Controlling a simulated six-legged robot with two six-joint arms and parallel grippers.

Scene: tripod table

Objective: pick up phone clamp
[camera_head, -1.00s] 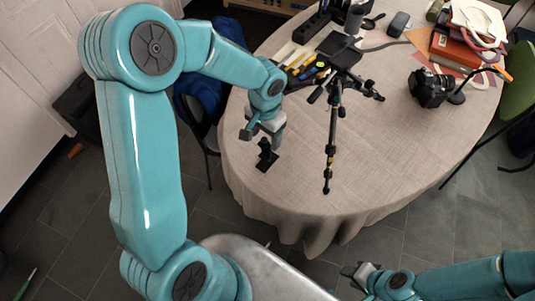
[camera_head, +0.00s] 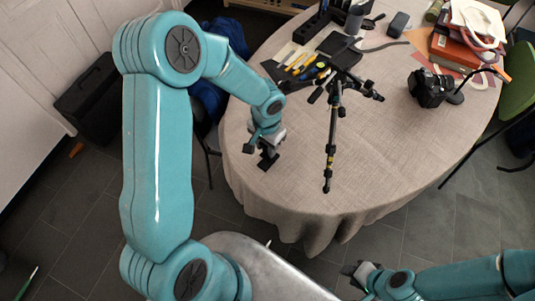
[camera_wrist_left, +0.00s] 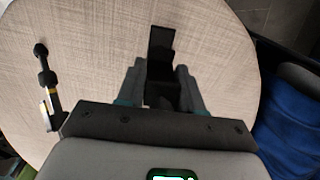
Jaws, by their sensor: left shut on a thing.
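The phone clamp (camera_head: 267,161) is a small black piece at the near left edge of the round table (camera_head: 290,185). My left gripper (camera_head: 268,146) is down at it and shut on it. In the left wrist view the clamp (camera_wrist_left: 161,52) stands out between the two grey fingers (camera_wrist_left: 162,88), its lower part hidden between them. I cannot tell whether it still touches the tabletop. My right gripper (camera_head: 357,271) is low at the bottom, off the near side of the table and away from the clamp; its fingers are too small to read.
Pens (camera_head: 300,62), a camera (camera_head: 430,88) and stacked books (camera_head: 455,47) lie farther back. The right front of the table is clear. A chair with blue cloth (camera_head: 207,100) is at left.

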